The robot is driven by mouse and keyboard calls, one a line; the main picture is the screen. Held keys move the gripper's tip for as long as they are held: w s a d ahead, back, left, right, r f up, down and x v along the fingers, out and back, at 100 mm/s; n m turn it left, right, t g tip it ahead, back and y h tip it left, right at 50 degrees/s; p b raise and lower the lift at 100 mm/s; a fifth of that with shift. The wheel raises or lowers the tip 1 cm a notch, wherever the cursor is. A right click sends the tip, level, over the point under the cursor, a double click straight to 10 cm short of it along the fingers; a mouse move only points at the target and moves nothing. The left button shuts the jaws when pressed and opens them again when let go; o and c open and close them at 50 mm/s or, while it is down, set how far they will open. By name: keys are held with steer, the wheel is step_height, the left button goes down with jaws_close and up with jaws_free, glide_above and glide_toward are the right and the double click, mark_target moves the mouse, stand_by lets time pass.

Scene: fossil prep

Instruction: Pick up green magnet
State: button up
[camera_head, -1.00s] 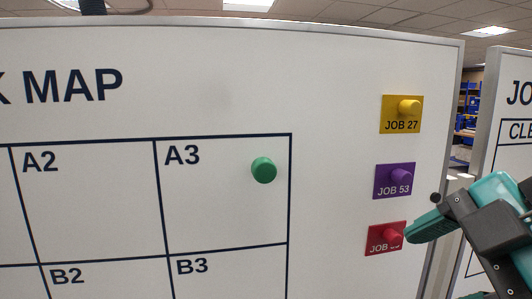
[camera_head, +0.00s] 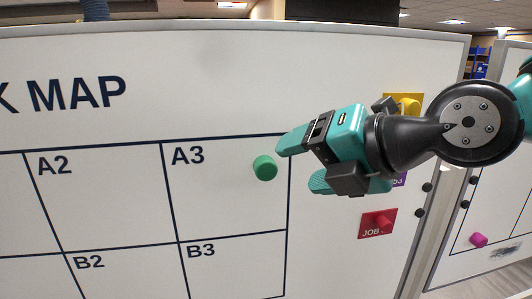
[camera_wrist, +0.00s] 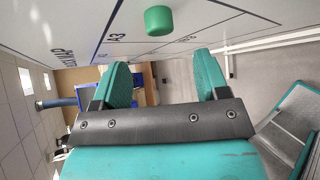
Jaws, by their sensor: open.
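The green magnet (camera_head: 265,168) is a round knob on the whiteboard, inside cell A3 near its right line. My gripper (camera_head: 298,162) is just to the right of the magnet in the head view, open and empty, with its fingers pointing left. In the wrist view the green magnet (camera_wrist: 159,20) sits at the top middle, on the board and beyond the two spread fingertips of my gripper (camera_wrist: 160,72). The magnet appears apart from both fingers.
The whiteboard (camera_head: 230,65) carries a grid with A2, A3, B2 and B3. A red tag with a knob (camera_head: 377,223) is below my gripper. My arm partly covers a yellow tag (camera_head: 405,105) and a purple one (camera_head: 399,180). A second board at right holds a magenta magnet (camera_head: 478,240).

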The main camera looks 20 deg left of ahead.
mark_target(268, 169)
steer(key=p+x, duration=0.4)
steer(key=x, duration=0.2)
steer(key=shift+w+a+r, duration=0.1)
steer(key=shift+w+a, duration=0.05)
steer(key=shift+w+a+f, duration=0.15)
steer(key=shift+a+f, duration=0.2)
steer(key=shift+a, duration=0.05)
steer(key=c, duration=1)
steer(key=shift+d+r+b, duration=0.1)
steer(key=shift+r+b, duration=0.05)
steer(key=shift+b, duration=0.3)
